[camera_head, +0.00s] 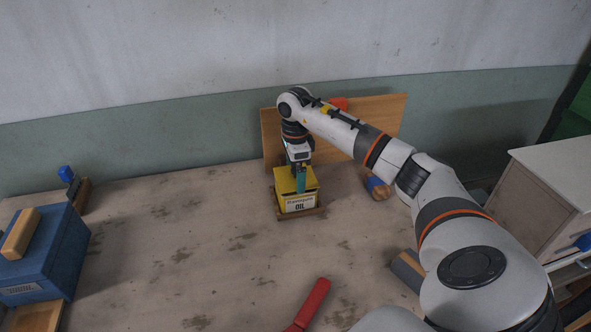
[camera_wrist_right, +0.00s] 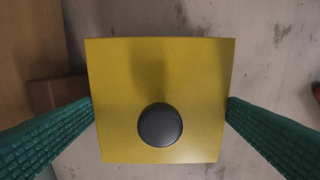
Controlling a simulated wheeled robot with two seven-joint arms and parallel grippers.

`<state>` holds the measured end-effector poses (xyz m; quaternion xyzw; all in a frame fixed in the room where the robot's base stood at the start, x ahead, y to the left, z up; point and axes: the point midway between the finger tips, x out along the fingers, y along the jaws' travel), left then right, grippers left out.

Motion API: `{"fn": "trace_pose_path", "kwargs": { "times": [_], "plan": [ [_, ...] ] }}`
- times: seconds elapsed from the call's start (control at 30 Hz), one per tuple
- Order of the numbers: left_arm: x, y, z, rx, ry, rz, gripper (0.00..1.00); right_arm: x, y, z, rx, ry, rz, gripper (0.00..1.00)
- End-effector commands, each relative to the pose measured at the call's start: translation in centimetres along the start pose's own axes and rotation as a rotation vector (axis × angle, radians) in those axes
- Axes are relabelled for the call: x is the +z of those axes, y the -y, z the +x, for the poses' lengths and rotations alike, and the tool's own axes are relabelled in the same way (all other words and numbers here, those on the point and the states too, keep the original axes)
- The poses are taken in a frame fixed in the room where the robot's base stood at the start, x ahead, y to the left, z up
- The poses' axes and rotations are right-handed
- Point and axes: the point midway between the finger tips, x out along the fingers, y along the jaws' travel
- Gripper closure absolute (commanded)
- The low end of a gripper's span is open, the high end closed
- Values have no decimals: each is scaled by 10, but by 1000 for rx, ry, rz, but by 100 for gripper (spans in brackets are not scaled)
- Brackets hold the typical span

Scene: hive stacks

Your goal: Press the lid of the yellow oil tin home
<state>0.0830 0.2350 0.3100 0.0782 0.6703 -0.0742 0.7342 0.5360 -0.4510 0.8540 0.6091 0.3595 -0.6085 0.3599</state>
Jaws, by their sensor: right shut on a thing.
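The yellow oil tin (camera_head: 282,196) stands upright in a shallow wooden tray (camera_head: 288,217) on the table, its OIL label facing me. The right wrist view looks down on its square yellow top (camera_wrist_right: 115,75), which has a round dark knob (camera_wrist_right: 160,124). My right gripper (camera_head: 300,185) reaches down over the tin from above. My left gripper is out of view.
A wooden board (camera_head: 385,112) stands behind the tin, with a red thing (camera_head: 338,103) by it. A blue box (camera_head: 50,250) with a wooden handle is at left. A red-handled tool (camera_head: 312,303) lies in front. A cabinet (camera_head: 540,200) stands at right. The table left of the tin is clear.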

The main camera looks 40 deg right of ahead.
Motion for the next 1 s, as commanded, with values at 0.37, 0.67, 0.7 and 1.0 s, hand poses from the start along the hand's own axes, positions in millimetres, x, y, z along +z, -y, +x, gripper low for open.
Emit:
{"fn": "trace_pose_path", "kwargs": {
  "times": [0.37,0.67,0.7,1.0],
  "plan": [
    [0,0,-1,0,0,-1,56,0,0,2,0,0,0,29],
    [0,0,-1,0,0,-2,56,0,0,3,0,0,0,29],
    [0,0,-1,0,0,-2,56,0,0,4,0,0,0,29],
    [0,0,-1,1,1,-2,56,0,0,6,0,-1,1,29]
  ]
}}
